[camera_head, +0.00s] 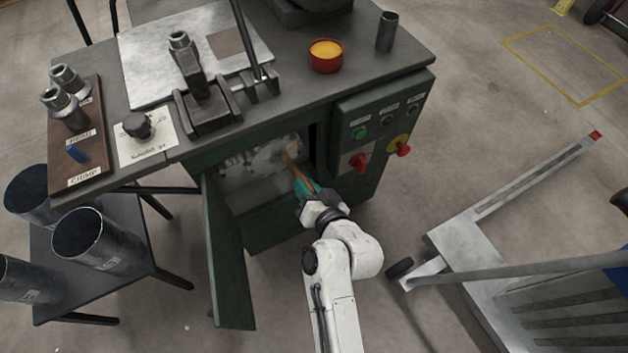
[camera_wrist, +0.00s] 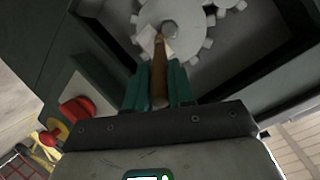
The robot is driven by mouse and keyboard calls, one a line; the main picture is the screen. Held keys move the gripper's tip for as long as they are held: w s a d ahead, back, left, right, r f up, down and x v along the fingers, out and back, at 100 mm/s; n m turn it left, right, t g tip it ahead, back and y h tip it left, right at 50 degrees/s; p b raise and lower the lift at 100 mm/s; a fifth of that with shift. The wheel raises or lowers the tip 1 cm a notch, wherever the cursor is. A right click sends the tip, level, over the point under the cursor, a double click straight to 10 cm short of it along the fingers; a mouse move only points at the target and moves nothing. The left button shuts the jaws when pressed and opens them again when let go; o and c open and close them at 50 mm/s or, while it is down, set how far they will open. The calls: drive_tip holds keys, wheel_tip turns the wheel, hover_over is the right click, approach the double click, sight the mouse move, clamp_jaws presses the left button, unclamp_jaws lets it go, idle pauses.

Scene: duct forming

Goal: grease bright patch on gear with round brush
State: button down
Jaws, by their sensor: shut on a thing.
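A toothed grey gear (camera_wrist: 190,62) sits inside the open cabinet; in the head view the pale gear area (camera_head: 268,158) shows dimly through the opening. My gripper (camera_head: 303,184) reaches into the opening, its teal fingers shut on the brown handle of the round brush (camera_wrist: 159,80). The brush points away from my gripper, toward the gear. A pale patch (camera_wrist: 147,39) shows by the brush's far end; I cannot tell bristles from patch there, nor whether they touch. A red pot with orange-yellow contents (camera_head: 326,52) stands on the cabinet top.
The green cabinet door (camera_head: 228,255) hangs open left of my arm. Red knobs (camera_head: 359,163) on the control panel are close to the right of the opening. A dark cup (camera_head: 387,32) stands behind. Large pipes (camera_head: 95,243) stand on a low table at left.

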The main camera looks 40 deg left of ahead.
drive_tip(key=shift+r+p, duration=0.6)
drive_tip(key=shift+r, duration=0.05)
drive_tip(key=shift+w+d+f+b, duration=0.15)
drive_tip(key=shift+w+d+b, duration=0.05)
drive_tip(key=shift+w+b, duration=0.35)
drive_tip(key=shift+w+d+b, duration=0.25)
drive_tip(key=shift+w+b, duration=0.1)
drive_tip(key=shift+w, duration=0.3)
drive_tip(key=shift+w+d+b, duration=0.25)
drive_tip(key=shift+w+b, duration=0.05)
drive_tip(key=shift+w, duration=0.3)
drive_tip(key=s+d+p, duration=0.1)
drive_tip(key=s+d, duration=0.1)
drive_tip(key=d, duration=0.3)
drive_tip(key=shift+s+d, duration=0.15)
drive_tip(key=shift+d, duration=0.15)
